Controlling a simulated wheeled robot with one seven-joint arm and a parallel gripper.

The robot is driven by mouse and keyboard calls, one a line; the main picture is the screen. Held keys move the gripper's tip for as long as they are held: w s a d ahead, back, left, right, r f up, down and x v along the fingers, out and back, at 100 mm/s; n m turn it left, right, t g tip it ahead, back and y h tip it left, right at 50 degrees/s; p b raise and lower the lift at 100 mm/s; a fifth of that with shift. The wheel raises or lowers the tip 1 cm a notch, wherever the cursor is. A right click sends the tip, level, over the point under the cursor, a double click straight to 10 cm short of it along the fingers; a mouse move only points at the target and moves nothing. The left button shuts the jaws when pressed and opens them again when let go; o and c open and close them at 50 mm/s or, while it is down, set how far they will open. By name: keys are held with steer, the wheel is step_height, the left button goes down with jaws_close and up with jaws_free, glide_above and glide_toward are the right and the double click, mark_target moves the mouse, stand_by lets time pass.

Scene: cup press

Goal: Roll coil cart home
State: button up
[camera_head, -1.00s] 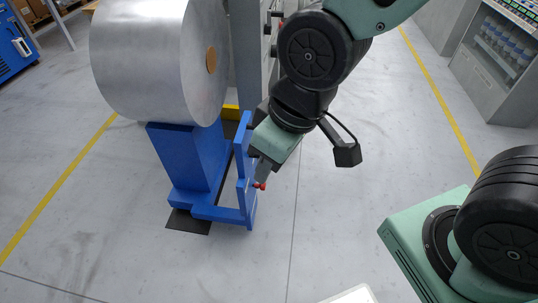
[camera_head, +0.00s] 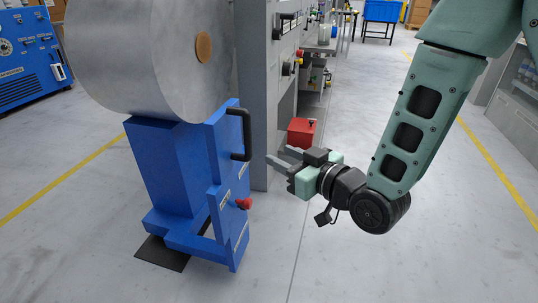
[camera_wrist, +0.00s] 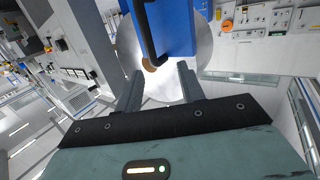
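The blue coil cart (camera_head: 168,165) stands at the left in the head view, bearing a large silver coil (camera_head: 135,60) with a brown core end. A black handle (camera_head: 246,135) sits on its upper right side, and a red knob (camera_head: 244,203) lower down. My gripper (camera_head: 279,156) is right of the handle, apart from it, with its fingers pointing left. In the wrist view, my gripper (camera_wrist: 160,72) has its two fingers spread with nothing held. The black handle (camera_wrist: 149,38) shows beyond the fingertips, nearer the left finger. The cart's blue body (camera_wrist: 172,28) is behind it.
A dark floor plate (camera_head: 162,254) lies under the cart's front. A grey machine cabinet (camera_head: 256,100) stands just behind the cart, with a red box (camera_head: 301,131) beside it. A blue machine (camera_head: 25,60) stands far left. The floor at lower right is clear.

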mark_target(250, 132)
steer(key=shift+t, duration=0.6)
steer(key=b+x, duration=0.1)
steer(key=x, duration=0.4)
steer(key=d+b+x, duration=0.1)
steer(key=b+x, duration=0.1)
steer(key=x, duration=0.4)
steer(key=w+f+b+x, duration=0.1)
steer(key=x, duration=0.4)
steer(key=shift+w+d+f+b, duration=0.1)
steer(key=shift+w+d+b, duration=0.05)
steer(key=shift+w+b, duration=0.15)
steer(key=shift+s, duration=0.1)
jaws_close()
